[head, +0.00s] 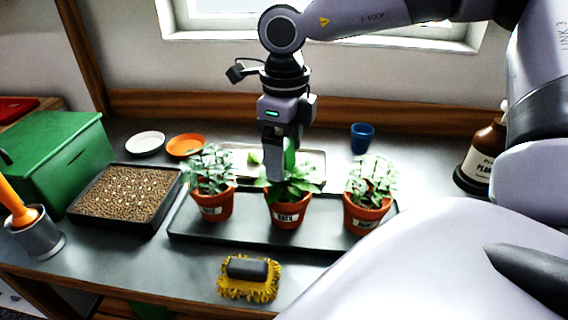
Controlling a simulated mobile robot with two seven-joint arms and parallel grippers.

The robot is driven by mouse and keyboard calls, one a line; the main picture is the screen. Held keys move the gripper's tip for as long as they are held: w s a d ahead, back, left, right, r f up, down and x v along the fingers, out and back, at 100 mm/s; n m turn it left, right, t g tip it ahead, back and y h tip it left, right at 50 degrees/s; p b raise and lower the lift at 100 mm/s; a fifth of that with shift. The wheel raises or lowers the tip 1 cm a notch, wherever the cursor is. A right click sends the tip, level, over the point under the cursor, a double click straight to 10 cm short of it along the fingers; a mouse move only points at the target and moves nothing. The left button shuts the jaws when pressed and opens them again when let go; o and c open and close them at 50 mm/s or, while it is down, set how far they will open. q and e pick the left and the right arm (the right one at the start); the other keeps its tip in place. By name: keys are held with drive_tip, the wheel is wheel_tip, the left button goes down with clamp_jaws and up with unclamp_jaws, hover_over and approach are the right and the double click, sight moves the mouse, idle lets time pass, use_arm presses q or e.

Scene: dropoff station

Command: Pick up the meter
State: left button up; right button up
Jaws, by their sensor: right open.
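I cannot make out a meter for certain; it may be hidden behind my right gripper or among the leaves. A left potted plant (211,207) and a right potted plant (366,212) stand on either side. All three are in labelled terracotta pots on a black tray (325,238). My left gripper is not in view.
A pale tray (314,160) lies behind the plants, with a blue cup (361,137) to its right. A brown bottle (485,150) stands far right. A pellet tray (104,229), green box (62,150) and grey cup (39,241) stand left. A yellow brush (246,289) lies in front.

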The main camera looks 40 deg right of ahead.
drive_tip(key=shift+f, duration=0.35)
drive_tip(key=c, duration=1.2)
drive_tip(key=shift+r, duration=0.1)
drive_tip(key=shift+r, duration=0.1)
drive_tip(key=shift+r+p, duration=4.5)
drive_tip(key=shift+r, duration=12.85)
